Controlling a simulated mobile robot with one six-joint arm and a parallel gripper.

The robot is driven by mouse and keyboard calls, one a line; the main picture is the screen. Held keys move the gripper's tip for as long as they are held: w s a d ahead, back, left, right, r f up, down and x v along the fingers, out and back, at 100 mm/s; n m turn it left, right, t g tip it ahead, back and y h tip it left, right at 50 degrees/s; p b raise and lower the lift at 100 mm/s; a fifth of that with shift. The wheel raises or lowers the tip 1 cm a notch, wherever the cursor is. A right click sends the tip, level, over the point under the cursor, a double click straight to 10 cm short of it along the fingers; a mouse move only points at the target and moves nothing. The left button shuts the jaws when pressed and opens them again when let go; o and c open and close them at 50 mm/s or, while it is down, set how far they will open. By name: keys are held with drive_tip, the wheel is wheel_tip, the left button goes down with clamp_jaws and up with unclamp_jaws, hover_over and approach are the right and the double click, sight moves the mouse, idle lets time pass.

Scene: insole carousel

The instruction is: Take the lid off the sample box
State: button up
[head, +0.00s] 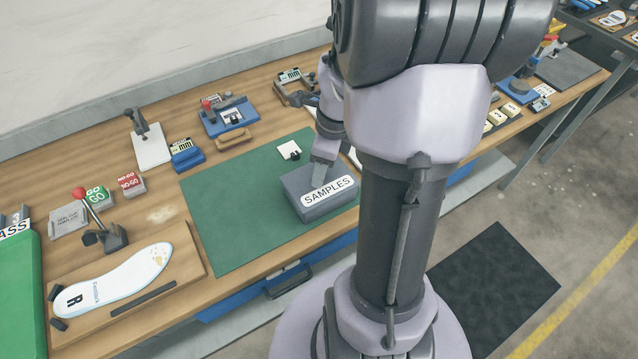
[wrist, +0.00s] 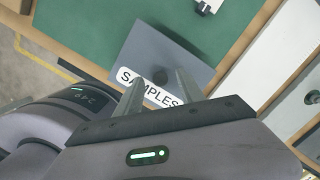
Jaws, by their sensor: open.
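The grey sample box (head: 312,205), with a white SAMPLES label, sits on the right part of the green mat (head: 225,225) in the head view. Its lid is on, and the wrist view shows the lid (wrist: 160,50) from above with a dark round knob (wrist: 160,76) near the label. My gripper (head: 320,178) is over the box in the head view. In the wrist view my gripper (wrist: 160,88) is open, its two fingers apart near the knob and overlapping the label. Whether the fingers touch the knob or lid cannot be told.
A small white card with a black clip (head: 289,151) lies behind the box. An insole (head: 115,280) on a board, a red-knobbed lever (head: 105,220) and GO blocks (head: 130,183) are to the left. The mat's left part is clear. My arm hides the bench right of the box.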

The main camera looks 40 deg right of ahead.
drive_tip(key=shift+f, duration=0.3)
clamp_jaws()
